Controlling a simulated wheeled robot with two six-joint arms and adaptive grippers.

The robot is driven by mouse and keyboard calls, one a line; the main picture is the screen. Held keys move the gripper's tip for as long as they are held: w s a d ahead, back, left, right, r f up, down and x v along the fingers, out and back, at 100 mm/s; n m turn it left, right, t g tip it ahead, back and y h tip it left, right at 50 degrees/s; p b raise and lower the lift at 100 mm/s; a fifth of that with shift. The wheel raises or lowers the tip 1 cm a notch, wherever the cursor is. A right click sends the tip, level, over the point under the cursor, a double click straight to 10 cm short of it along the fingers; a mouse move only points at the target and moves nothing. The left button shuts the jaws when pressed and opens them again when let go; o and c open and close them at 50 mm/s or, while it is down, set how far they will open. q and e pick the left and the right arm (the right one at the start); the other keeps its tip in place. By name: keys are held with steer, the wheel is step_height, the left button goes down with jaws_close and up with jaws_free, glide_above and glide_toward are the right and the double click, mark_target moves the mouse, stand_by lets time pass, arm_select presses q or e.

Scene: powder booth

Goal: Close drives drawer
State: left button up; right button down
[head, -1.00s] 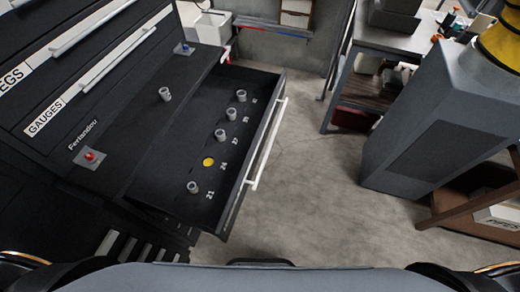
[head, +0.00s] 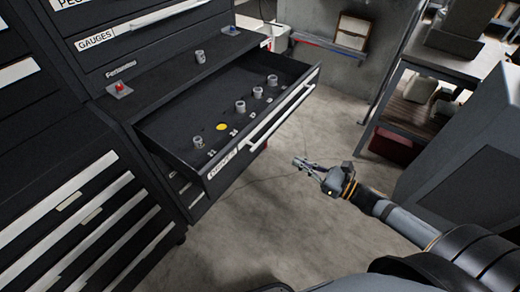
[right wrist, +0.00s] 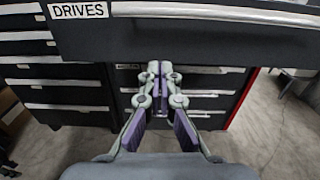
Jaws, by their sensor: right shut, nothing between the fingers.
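The drives drawer (head: 225,110) is a dark drawer pulled out of the black cabinet, with a long pale handle (head: 280,118) along its front. Several grey sockets stand in it beside a yellow disc (head: 222,127). Its front with the DRIVES label (right wrist: 78,11) shows at the top of the right wrist view. My right gripper (head: 298,163) is shut and empty, in front of the drawer and apart from it; in the right wrist view its fingertips (right wrist: 160,68) appear just below the drawer front. My left gripper is not in view.
More closed drawers with pale handles (head: 90,200) fill the cabinet at left. A red button (head: 119,88) sits on the ledge above the open drawer. A shelf unit (head: 440,70) stands at right. The floor before the drawer is clear.

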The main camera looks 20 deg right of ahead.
steer(key=b+x, duration=0.2)
steer(key=b, duration=0.2)
glide_toward(257, 140)
steer(key=x, duration=0.5)
steer(key=shift+w+a+r, duration=0.2)
steer(key=shift+w+r, duration=0.1)
steer(key=shift+w+a+f, duration=0.2)
steer(key=shift+w+a, duration=0.25)
steer(key=shift+w, duration=0.05)
